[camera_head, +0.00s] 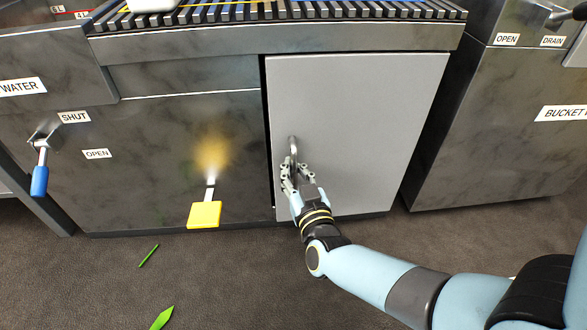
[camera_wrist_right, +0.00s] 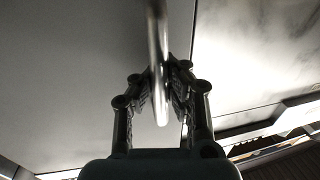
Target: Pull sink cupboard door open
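The sink cupboard door (camera_head: 365,120) is a plain light grey panel under the slatted sink top. A narrow dark gap runs down its left edge; I cannot tell whether it is slightly ajar. Its upright metal bar handle (camera_head: 293,148) is near the left edge. My right gripper (camera_head: 290,172) is at the handle's lower part. In the right wrist view the handle (camera_wrist_right: 158,50) runs between the two fingers of my gripper (camera_wrist_right: 160,88), which close in against it from both sides. My left gripper is not in view.
A yellow pedal (camera_head: 205,214) sticks out low, left of the door. A blue-handled lever (camera_head: 40,180) is at the far left. A dark cabinet (camera_head: 490,130) stands to the right. Green leaf pieces (camera_head: 162,318) lie on the floor (camera_head: 90,280), which is otherwise clear before the door.

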